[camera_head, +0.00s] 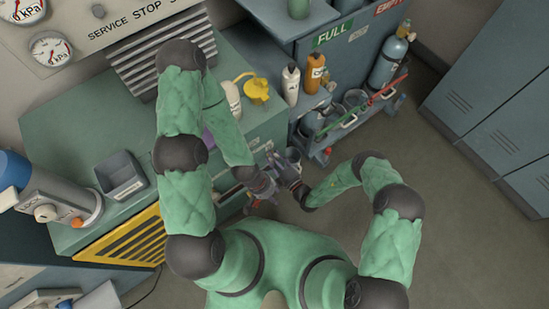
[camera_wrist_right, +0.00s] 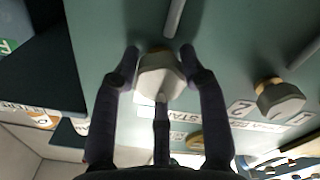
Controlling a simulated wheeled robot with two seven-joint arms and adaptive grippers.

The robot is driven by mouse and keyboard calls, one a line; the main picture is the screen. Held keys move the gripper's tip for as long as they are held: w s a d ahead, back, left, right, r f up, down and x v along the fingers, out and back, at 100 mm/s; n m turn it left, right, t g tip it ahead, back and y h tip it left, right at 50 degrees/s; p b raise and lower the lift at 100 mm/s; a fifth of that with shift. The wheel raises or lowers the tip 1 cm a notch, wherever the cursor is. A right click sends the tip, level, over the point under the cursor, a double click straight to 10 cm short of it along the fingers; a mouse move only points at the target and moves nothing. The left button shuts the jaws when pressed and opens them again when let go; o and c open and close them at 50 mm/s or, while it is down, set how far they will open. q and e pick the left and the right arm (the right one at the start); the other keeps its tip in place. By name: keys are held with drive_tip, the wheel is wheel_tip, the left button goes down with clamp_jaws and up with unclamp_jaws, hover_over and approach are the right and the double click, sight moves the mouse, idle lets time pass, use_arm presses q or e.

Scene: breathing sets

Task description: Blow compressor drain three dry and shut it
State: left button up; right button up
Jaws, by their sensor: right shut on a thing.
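In the right wrist view, a pale many-sided drain knob (camera_wrist_right: 160,76) on the green panel sits between the fingers of my right gripper (camera_wrist_right: 160,72), which is shut on it. Its number label is hidden by the gripper. A second knob (camera_wrist_right: 279,97) stands to the right, with labels 2 and 1 near it. In the head view my right gripper (camera_head: 288,170) is at the front of the green compressor cabinet (camera_head: 130,105). My left gripper (camera_head: 262,187) is close beside it, small and dark; I cannot tell its jaws or whether it holds anything.
A yellow can (camera_head: 257,90), a white bottle (camera_head: 291,84) and an orange bottle (camera_head: 314,74) stand on top surfaces. A grey bin (camera_head: 121,176) is on the cabinet. A cart with a gas cylinder (camera_head: 387,62) is at right. Floor is free towards the lockers (camera_head: 500,110).

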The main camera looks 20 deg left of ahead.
drive_tip(key=shift+o, duration=0.2)
drive_tip(key=m, duration=0.6)
drive_tip(key=shift+s+a+r, duration=0.2)
drive_tip(key=shift+s, duration=0.15)
drive_tip(key=shift+m, duration=0.4)
drive_tip(key=o, duration=1.1)
drive_tip(key=shift+w, duration=0.15)
drive_tip(key=shift+d, duration=0.1)
drive_tip(key=shift+v, duration=5.95)
